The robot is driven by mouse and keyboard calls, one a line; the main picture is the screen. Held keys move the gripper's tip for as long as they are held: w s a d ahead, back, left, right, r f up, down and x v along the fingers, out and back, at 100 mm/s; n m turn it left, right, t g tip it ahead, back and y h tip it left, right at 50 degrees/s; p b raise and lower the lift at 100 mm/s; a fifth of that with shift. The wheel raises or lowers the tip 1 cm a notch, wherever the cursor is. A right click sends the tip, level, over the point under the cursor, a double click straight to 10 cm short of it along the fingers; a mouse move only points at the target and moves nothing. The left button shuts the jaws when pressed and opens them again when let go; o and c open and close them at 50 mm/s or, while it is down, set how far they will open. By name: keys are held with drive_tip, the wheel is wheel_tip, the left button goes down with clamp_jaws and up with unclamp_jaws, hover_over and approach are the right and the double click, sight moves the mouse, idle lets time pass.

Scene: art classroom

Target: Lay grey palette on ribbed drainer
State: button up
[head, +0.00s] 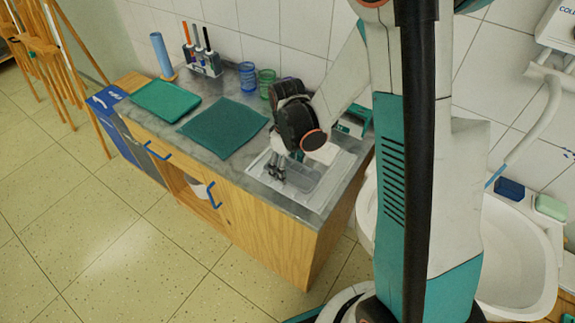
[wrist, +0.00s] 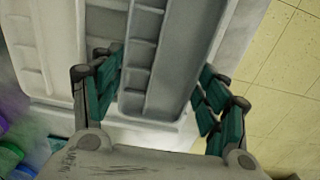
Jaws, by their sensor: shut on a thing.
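The grey palette (wrist: 172,62), with a row of small wells and a long trough, lies between my fingers in the wrist view. In the head view the palette (head: 304,178) shows below my gripper (head: 278,172), in or just over a pale tray (head: 322,197) at the counter's right end; I cannot tell whether it touches the tray. My gripper (wrist: 160,90) is shut on the palette, with one finger on each side. A dark teal mat (head: 222,128), likely the ribbed drainer, lies flat and empty in mid-counter. Its ribs are too fine to make out.
A green rimmed tray (head: 165,101) lies left of the mat. Behind stand a blue roll (head: 161,53), a marker holder (head: 205,62), a blue wire cup (head: 247,75) and a green one (head: 267,80). A white sink (head: 515,255) is at the right.

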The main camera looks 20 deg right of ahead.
drive_tip(key=shift+f, duration=0.15)
drive_tip(key=o, duration=1.1)
drive_tip(key=shift+c, duration=0.2)
wheel_tip(320, 180, up, 12)
drive_tip(key=r+p, duration=0.1)
drive_tip(key=p, duration=0.3)
wheel_tip(320, 180, up, 9)
drive_tip(key=m+t, duration=0.3)
hover_over(288, 171)
drive_tip(key=s, duration=0.6)
drive_tip(key=s+r+m+t, duration=0.4)
drive_tip(key=s+r, duration=0.1)
drive_tip(key=s, duration=0.4)
drive_tip(key=shift+r, duration=0.15)
drive_tip(key=shift+a, duration=0.1)
